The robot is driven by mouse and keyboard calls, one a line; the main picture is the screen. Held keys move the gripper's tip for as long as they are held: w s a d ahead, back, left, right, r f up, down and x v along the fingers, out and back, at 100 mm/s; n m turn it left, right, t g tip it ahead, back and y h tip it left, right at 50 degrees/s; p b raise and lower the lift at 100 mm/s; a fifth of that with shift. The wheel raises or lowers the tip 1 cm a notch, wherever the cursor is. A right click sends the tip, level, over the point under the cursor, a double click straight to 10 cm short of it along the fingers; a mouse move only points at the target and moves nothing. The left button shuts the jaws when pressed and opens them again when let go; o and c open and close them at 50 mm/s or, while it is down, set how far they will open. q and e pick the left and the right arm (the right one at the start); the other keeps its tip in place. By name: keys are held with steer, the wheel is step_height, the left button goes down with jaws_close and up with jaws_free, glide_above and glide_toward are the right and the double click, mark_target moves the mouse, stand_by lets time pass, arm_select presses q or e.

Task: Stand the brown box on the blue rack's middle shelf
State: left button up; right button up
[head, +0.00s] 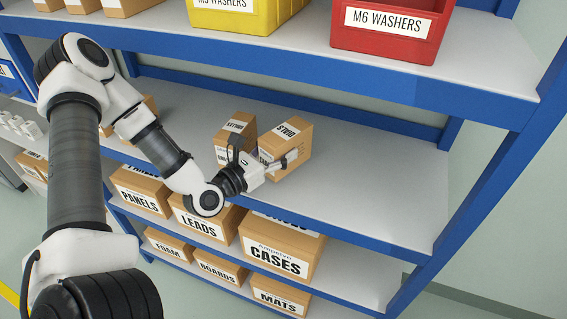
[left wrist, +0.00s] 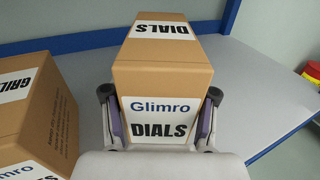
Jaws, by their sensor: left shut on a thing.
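The brown box (head: 291,143), labelled DIALS, stands upright on the middle shelf (head: 370,190) of the blue rack (head: 490,170). My left gripper (head: 274,166) is shut on its near end. In the left wrist view the box (left wrist: 163,75) sits between the two fingers (left wrist: 158,115), one against each side. Its base is hidden in the left wrist view, so I cannot tell whether it fully rests on the shelf. My right gripper is in neither view.
A brown box labelled GRILLES (head: 237,128) stands just left of the held box; it also shows in the left wrist view (left wrist: 30,110). The shelf is clear to the right. Yellow (head: 240,14) and red (head: 390,30) bins stand on the shelf above. Several boxes fill the shelf below.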

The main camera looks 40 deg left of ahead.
arm_select(q)
steer(key=shift+w+d+r, duration=0.25)
steer(key=shift+d+r, duration=0.15)
steer(key=shift+d, duration=0.1)
steer(key=shift+w+d+r, duration=0.1)
steer(key=shift+w+d, duration=0.1)
steer(key=shift+d, duration=0.05)
steer(key=f, duration=0.1)
steer(key=a+f, duration=0.1)
steer(key=f, duration=0.2)
steer(key=shift+w+a+f, duration=0.2)
steer(key=shift+w, duration=0.15)
steer(key=shift+s+d+r, duration=0.2)
steer(key=shift+s+d, duration=0.05)
steer(key=shift+d, duration=0.15)
steer(key=shift+f, duration=0.2)
steer(key=o, duration=1.1)
steer(key=shift+a, duration=0.1)
steer(key=o, duration=0.3)
steer(key=shift+w+a+f, duration=0.1)
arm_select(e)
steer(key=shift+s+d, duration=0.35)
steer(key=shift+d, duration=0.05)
